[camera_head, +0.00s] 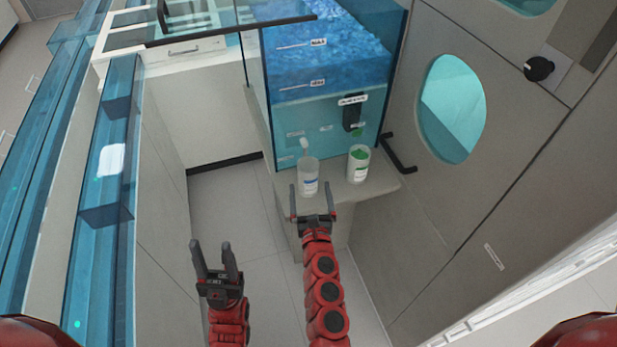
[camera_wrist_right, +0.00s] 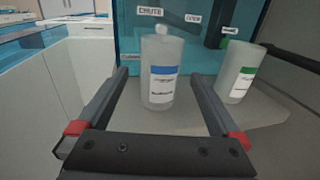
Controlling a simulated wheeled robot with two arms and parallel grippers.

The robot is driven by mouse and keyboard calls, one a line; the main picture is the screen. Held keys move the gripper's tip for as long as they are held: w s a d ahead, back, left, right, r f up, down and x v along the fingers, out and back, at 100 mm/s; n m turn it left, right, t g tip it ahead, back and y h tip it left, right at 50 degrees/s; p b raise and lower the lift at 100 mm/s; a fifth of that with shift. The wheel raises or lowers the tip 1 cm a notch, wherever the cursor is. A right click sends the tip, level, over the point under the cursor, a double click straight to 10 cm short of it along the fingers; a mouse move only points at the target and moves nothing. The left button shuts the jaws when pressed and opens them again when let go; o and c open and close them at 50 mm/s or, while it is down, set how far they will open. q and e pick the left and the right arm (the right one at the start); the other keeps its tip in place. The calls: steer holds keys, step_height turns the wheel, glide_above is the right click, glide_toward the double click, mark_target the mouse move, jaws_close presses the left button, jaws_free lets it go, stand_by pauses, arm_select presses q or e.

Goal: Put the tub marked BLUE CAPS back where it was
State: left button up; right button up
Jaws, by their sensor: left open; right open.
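The tub with a blue label band, the BLUE CAPS tub (camera_head: 308,174), stands upright on a pale ledge below the blue tank; its small print is too small to read. In the right wrist view the same tub (camera_wrist_right: 160,90) appears between my right gripper's fingers. My right gripper (camera_head: 312,192) is open, with its fingertips at or just short of the tub's sides; I cannot tell whether they touch. My left gripper (camera_head: 213,246) is open and empty, lower and to the left, away from the ledge.
A second tub with a green label (camera_head: 358,166) stands close on the right, also in the wrist view (camera_wrist_right: 237,75). The ledge (camera_head: 372,188) is narrow, with a black bar handle (camera_head: 402,158) at its right. The blue tank (camera_head: 325,80) rises behind. A glass track (camera_head: 100,190) runs at left.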

steer(key=shift+s+d, duration=0.2)
steer(key=shift+s, duration=1.6)
steer(key=shift+f, duration=0.1)
